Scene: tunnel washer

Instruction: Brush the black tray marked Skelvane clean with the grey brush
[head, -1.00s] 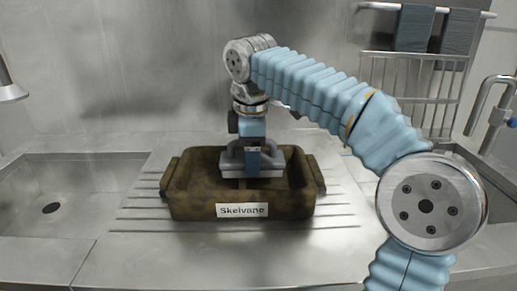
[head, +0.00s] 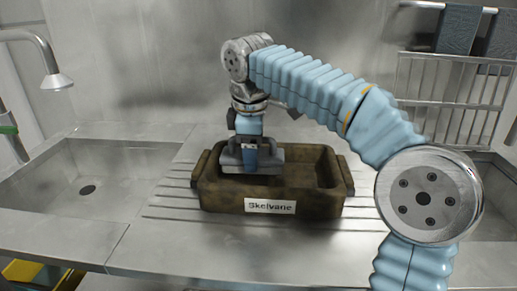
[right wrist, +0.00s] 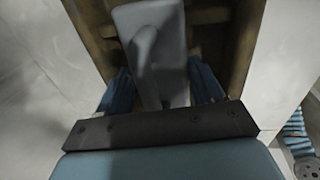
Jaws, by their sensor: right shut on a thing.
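The tray (head: 220,198) labelled Skelvane stands on the ribbed steel drainboard, its walls covered in brown, patchy grime. My right gripper (head: 250,150) reaches down into the left part of the tray, shut on the grey brush (head: 274,166). The brush is low inside the tray; its bristles and any contact with the floor are hidden by the front wall. In the right wrist view the brush (right wrist: 150,30) sits between the blue fingers, with the brown tray (right wrist: 215,40) around it. My left gripper is not in view.
A steel sink basin (head: 50,190) with a drain lies left of the drainboard, under a tap (head: 56,80). A wire rack (head: 450,100) with dark cloths (head: 458,30) hangs at the back right. Something yellow (head: 30,272) shows below the counter edge at lower left.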

